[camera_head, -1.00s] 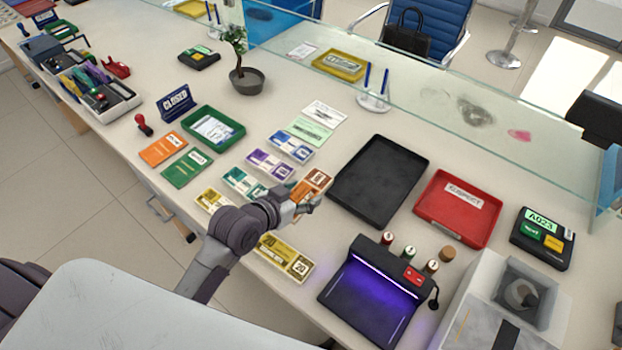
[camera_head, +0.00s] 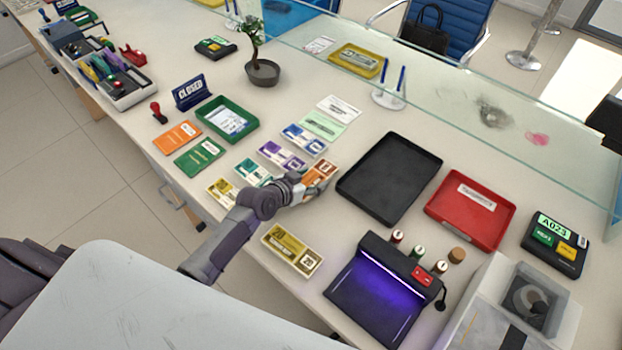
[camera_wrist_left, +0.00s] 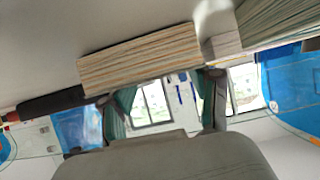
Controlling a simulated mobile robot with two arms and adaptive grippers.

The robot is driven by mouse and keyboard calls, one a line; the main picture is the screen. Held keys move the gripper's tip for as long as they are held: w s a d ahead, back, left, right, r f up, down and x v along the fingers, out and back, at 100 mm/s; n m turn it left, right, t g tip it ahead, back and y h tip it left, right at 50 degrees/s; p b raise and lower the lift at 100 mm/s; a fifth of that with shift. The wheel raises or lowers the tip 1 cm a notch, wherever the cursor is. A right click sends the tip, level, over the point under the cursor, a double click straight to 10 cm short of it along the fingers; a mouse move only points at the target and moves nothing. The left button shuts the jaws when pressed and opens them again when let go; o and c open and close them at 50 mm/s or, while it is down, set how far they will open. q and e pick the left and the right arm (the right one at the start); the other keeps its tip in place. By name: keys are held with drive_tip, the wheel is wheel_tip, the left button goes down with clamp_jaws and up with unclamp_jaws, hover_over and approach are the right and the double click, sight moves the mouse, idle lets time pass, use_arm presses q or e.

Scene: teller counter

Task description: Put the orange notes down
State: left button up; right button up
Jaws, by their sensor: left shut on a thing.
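The bundle of orange notes (camera_head: 322,172) is in my left gripper (camera_head: 314,186) above the middle of the counter, just in front of the blue notes (camera_head: 304,139). The gripper is shut on it; the fingers partly hide its near side. I cannot tell whether the bundle touches the counter. In the left wrist view a banded stack edge (camera_wrist_left: 140,57) shows close to the fingers (camera_wrist_left: 166,105), against the pale counter. My right gripper is not in view.
Purple notes (camera_head: 281,155), green notes (camera_head: 253,172) and yellow notes (camera_head: 222,192) lie left of the gripper. Another yellow bundle (camera_head: 291,250) lies in front. An empty black tray (camera_head: 390,178) stands close on the right, beside a red tray (camera_head: 470,210).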

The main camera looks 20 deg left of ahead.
use_arm(q)
drive_tip(key=shift+f, duration=0.15)
drive_tip(key=o, duration=0.9)
